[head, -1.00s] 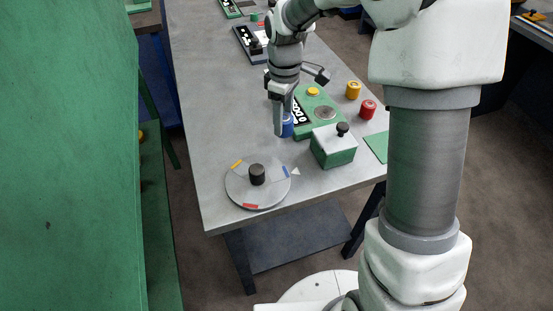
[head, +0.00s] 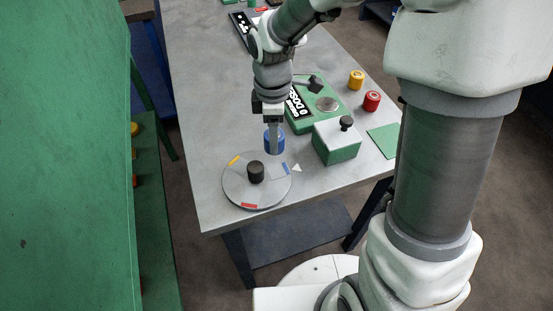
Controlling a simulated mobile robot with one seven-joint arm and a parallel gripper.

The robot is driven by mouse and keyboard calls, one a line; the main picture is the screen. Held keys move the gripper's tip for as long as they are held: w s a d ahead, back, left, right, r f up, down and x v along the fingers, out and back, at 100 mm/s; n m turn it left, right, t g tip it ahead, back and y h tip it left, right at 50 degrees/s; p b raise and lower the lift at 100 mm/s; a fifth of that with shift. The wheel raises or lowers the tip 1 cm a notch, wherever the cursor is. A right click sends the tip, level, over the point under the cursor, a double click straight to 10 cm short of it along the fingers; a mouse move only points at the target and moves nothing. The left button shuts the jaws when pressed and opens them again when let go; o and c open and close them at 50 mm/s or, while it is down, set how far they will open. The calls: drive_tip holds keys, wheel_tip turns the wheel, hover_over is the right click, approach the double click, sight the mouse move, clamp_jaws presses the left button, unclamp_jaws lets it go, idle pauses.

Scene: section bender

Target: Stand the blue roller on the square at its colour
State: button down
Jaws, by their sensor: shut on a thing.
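The blue roller (head: 268,141) is upright in my gripper (head: 275,143), which is shut on it. It is just behind the far rim of the round grey turntable (head: 240,190); I cannot tell how high it is above the table. The turntable has a dark centre knob (head: 256,172) and coloured marks: a blue square (head: 285,169) at the right, a yellow square (head: 234,160) at the upper left and a red square (head: 249,205) at the front. A white triangle (head: 297,168) lies on the table beside the blue square. The marks are bare.
A green-and-white box (head: 337,147) with a black knob stands right of the turntable. Behind it is a green device (head: 305,122) with a grey disc. Yellow (head: 356,80) and red (head: 371,101) rollers stand at the right. A green mat (head: 384,139) lies near the right edge.

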drive_tip(key=shift+s+d+f, duration=0.15)
drive_tip(key=shift+s+f, duration=0.25)
drive_tip(key=shift+s, duration=0.25)
drive_tip(key=shift+s+d+f, duration=0.1)
drive_tip(key=shift+s+f, duration=0.3)
drive_tip(key=shift+s, duration=0.2)
drive_tip(key=shift+f+b, duration=0.45)
drive_tip(key=shift+f, duration=1.55)
drive_tip(key=shift+f, duration=0.1)
drive_tip(key=shift+c, duration=1)
unclamp_jaws()
